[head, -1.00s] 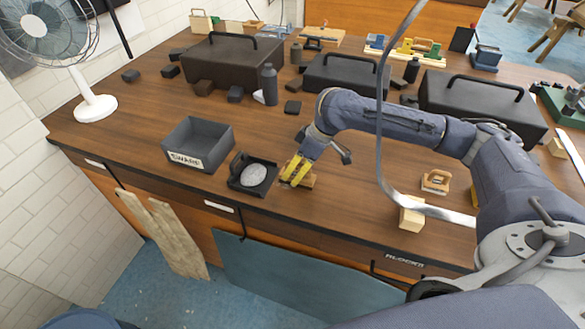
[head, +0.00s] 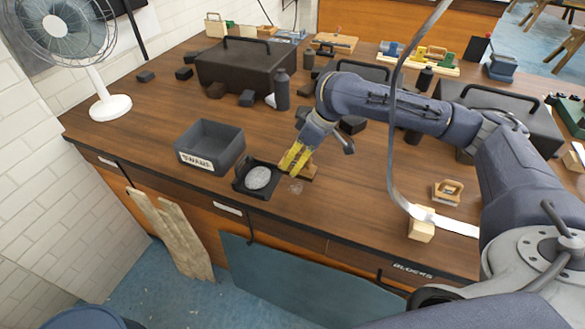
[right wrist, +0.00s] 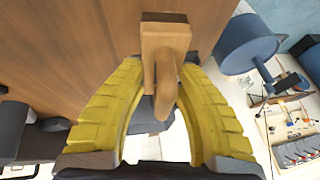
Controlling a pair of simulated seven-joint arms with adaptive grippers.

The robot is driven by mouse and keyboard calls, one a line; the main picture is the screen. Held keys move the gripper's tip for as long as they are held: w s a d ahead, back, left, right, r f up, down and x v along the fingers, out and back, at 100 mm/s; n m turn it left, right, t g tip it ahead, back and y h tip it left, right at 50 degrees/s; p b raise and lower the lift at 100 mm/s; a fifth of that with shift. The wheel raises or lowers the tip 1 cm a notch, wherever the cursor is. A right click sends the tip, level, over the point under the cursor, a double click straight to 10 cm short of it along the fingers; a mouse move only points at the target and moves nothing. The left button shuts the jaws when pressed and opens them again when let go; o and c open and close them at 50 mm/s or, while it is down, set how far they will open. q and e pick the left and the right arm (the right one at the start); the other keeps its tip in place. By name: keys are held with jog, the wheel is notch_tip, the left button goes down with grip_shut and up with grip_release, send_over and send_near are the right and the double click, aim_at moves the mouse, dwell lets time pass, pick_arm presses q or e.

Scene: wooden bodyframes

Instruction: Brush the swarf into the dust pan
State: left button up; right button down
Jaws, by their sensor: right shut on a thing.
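My right gripper (head: 295,160) is shut on a wooden brush (head: 311,170), its yellow fingers on either side of the handle. The right wrist view shows the brush (right wrist: 165,45) between both fingers (right wrist: 165,110). I cannot tell whether its bristles touch the bench. The black dust pan (head: 240,186) lies near the bench's front edge, left of the brush, with a pale grey round patch, apparently swarf (head: 258,177), in it. A small faint patch of swarf (head: 296,187) lies on the bench right of the pan, in front of the brush. My left gripper is not in view.
A dark open box with a white label (head: 210,148) stands left of the pan. Black cases (head: 247,65) and a dark bottle (head: 282,90) stand behind. A wooden block (head: 421,230) and a small wooden tool (head: 447,191) lie to the right. The front bench top between is clear.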

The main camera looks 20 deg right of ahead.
jog(key=shift+r, duration=1.6)
jog(key=shift+s, duration=0.1)
